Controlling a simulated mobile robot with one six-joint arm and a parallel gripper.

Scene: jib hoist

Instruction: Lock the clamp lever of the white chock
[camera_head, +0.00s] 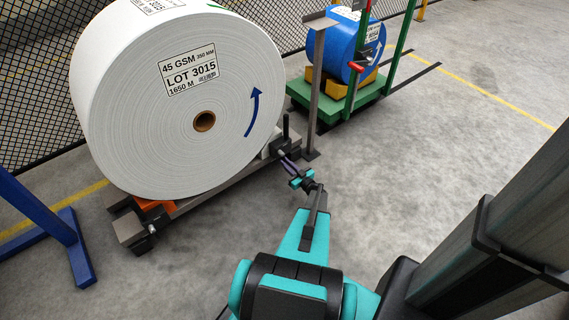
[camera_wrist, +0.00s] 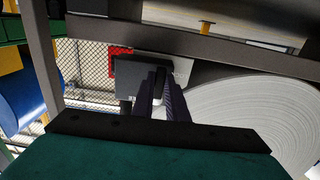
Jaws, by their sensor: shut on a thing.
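The white chock (camera_head: 268,149) sits on the rail at the right foot of the big white roll (camera_head: 175,100), partly hidden by the roll. In the wrist view the white chock (camera_wrist: 182,68) shows pale behind a dark grey block (camera_wrist: 131,76). My gripper (camera_head: 283,157) reaches the chock's right end. In the wrist view my gripper (camera_wrist: 160,86) has its two dark fingers closed around a narrow grey piece, which looks like the clamp lever (camera_wrist: 159,85). The fingers hide most of it, and I cannot tell how far it is turned.
An orange chock (camera_head: 152,203) sits at the roll's left foot on the dark rail (camera_head: 200,200). A grey post (camera_head: 314,90) stands close right of my gripper. A green cart (camera_head: 338,103) carries a blue roll (camera_head: 349,47). A blue stand (camera_head: 50,225) is at left. Right floor is clear.

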